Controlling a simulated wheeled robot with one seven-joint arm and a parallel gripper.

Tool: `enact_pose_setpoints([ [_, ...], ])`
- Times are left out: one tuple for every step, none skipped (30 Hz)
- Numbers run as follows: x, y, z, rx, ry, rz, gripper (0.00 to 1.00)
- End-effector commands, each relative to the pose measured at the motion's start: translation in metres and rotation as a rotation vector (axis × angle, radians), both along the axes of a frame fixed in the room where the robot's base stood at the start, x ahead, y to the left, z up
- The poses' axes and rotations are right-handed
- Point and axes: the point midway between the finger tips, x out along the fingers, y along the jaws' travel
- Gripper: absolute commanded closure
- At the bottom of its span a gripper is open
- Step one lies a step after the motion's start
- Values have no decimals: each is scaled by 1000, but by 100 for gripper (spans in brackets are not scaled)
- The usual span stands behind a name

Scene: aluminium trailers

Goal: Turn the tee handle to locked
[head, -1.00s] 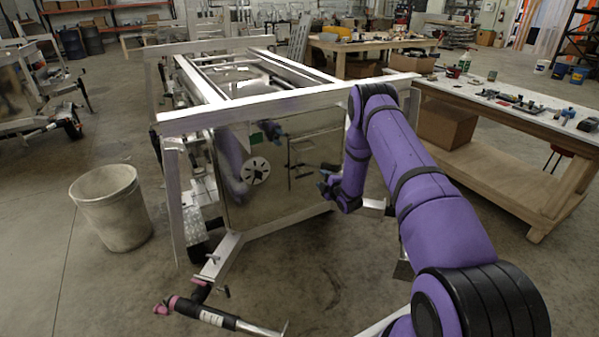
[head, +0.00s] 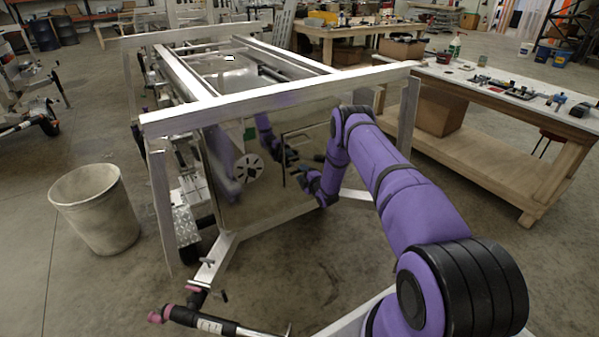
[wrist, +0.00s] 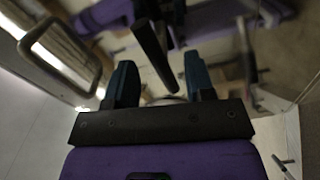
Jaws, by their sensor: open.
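A dark bar that looks like the tee handle (wrist: 152,52) stands out from the shiny panel (head: 262,180) on the end of the trailer. In the wrist view it runs slightly tilted between my two teal fingers. My gripper (wrist: 160,82) is open around the bar, with a gap visible on each side of it. In the head view my gripper (head: 306,176) is close in front of the panel, low on its right half. The handle is small and unclear there. I cannot read its lock position.
A metal loop handle (wrist: 62,55) is left of my fingers. The panel mirrors my arm. The trailer's aluminium top rail (head: 280,95) spans above my gripper. A bin (head: 95,210) stands at left and a workbench (head: 490,160) at right. Floor between bin and trailer is clear.

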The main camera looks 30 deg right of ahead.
Motion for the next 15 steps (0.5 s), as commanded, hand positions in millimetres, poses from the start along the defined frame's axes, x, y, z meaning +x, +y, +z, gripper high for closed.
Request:
enact_pose_setpoints([
  [7, 1, -1, 0, 0, 0, 51],
  [10, 1, -1, 0, 0, 1, 51],
  [14, 1, -1, 0, 0, 0, 51],
  [16, 1, -1, 0, 0, 0, 51],
  [18, 1, -1, 0, 1, 0, 51],
  [21, 1, -1, 1, 1, 0, 51],
  [22, 1, -1, 1, 1, 0, 51],
  [23, 1, 0, 1, 0, 0, 51],
  [24, 1, 0, 1, 0, 0, 51],
  [25, 1, 0, 1, 1, 0, 51],
  [25, 1, 0, 1, 1, 0, 51],
  [25, 1, 0, 1, 1, 0, 51],
  [25, 1, 0, 1, 1, 0, 51],
  [25, 1, 0, 1, 1, 0, 51],
  [25, 1, 0, 1, 1, 0, 51],
])
